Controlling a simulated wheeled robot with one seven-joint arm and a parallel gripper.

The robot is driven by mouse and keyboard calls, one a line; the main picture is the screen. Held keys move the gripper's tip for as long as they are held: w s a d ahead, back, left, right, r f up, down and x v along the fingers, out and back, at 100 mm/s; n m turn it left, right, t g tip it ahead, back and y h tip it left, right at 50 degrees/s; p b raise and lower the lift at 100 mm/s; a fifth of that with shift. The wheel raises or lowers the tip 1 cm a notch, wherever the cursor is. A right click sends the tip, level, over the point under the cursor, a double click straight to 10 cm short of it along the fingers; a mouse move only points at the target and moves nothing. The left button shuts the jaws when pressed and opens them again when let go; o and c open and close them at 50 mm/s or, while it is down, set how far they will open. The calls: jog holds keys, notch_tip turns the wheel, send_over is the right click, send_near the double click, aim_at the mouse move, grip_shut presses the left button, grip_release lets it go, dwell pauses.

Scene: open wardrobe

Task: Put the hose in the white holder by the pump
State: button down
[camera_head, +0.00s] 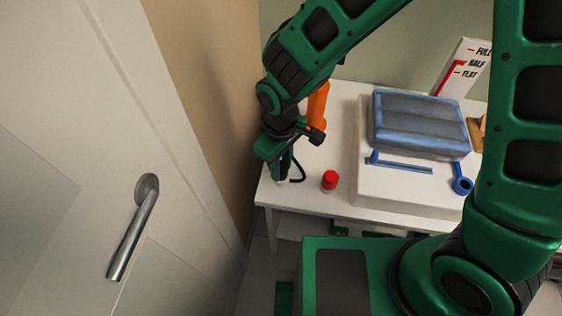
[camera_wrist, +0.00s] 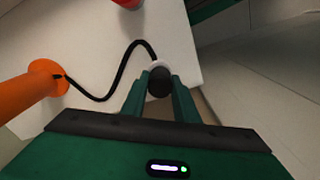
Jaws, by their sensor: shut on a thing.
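The orange pump (camera_head: 317,106) stands on the white table beside my arm, and its flared orange base shows at the left of the wrist view (camera_wrist: 45,80). A thin black hose (camera_wrist: 122,68) runs from the pump base in a curve to my gripper (camera_wrist: 160,86). My gripper, also in the head view (camera_head: 282,174), points down at the table's left corner and is shut on the hose's thick black end. A white round piece, apparently the holder (camera_wrist: 154,64), shows just beyond the hose end. I cannot tell whether the end is inside it or only above it.
A red-capped can (camera_head: 330,181) stands right of my gripper. A raised white block (camera_head: 385,190) carries a blue-grey case (camera_head: 418,122) and a blue tool (camera_head: 400,166). A FULL/HALF/FLAT sign (camera_head: 464,68) is behind. A wall and a door with handle (camera_head: 132,228) are at left.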

jog(key=shift+f, duration=0.4)
jog(key=c, duration=1.3)
grip_release()
notch_tip(320, 180, up, 11)
jog(key=shift+f, duration=0.1)
jog(key=shift+w, duration=0.1)
